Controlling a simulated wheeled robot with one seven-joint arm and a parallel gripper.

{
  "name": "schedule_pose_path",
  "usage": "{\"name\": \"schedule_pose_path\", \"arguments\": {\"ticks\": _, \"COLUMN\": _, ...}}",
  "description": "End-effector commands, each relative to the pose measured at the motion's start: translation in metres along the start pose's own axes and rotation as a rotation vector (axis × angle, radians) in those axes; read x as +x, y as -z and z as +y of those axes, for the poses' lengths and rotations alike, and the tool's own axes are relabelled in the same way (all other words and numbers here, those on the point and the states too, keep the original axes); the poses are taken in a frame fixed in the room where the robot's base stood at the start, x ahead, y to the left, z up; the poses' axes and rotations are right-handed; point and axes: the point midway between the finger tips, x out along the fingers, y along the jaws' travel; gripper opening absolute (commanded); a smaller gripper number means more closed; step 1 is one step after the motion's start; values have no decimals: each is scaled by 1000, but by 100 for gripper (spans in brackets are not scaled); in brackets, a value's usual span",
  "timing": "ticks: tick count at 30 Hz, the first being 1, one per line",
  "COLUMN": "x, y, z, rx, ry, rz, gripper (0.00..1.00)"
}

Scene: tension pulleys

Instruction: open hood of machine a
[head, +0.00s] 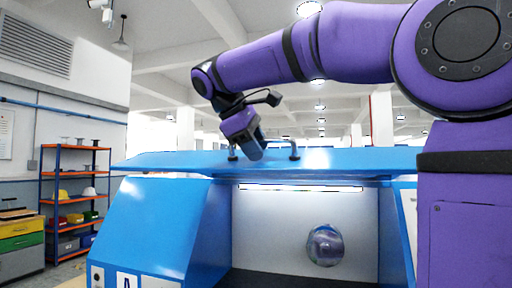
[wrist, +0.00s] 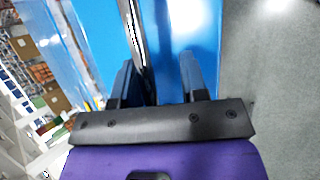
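Machine A is a blue cabinet (head: 160,225) with a letter A plate at its lower left in the head view. Its blue hood (head: 350,162) is raised and lies nearly flat across the top, with the lit interior showing below. A handle with two dark posts (head: 294,151) stands on the hood. My gripper (head: 257,152) is at this handle, between the posts. In the wrist view, the handle bar (wrist: 137,35) runs between my two parted fingers (wrist: 156,80), with a gap on the right finger's side. Contact with the left finger cannot be told.
A round, shiny part (head: 325,245) shows inside the machine against the pale back wall. An orange and blue shelf (head: 75,200) and a drawer cabinet (head: 20,243) stand at the left. Floor shows between the shelf and the machine.

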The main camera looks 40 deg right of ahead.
Motion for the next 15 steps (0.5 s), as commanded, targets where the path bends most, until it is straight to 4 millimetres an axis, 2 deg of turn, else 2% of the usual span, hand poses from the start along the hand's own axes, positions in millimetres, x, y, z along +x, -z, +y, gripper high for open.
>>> {"name": "schedule_pose_path", "arguments": {"ticks": 4, "x": -5, "y": 0, "z": 0, "rx": 1, "ry": 0, "rz": -1, "gripper": 40}}
{"name": "schedule_pose_path", "arguments": {"ticks": 7, "x": -16, "y": 1, "z": 0, "rx": 0, "ry": -1, "rz": 1, "gripper": 40}}
{"name": "schedule_pose_path", "arguments": {"ticks": 15, "x": -68, "y": 2, "z": -1, "rx": -4, "ry": -1, "rz": 5, "gripper": 40}}
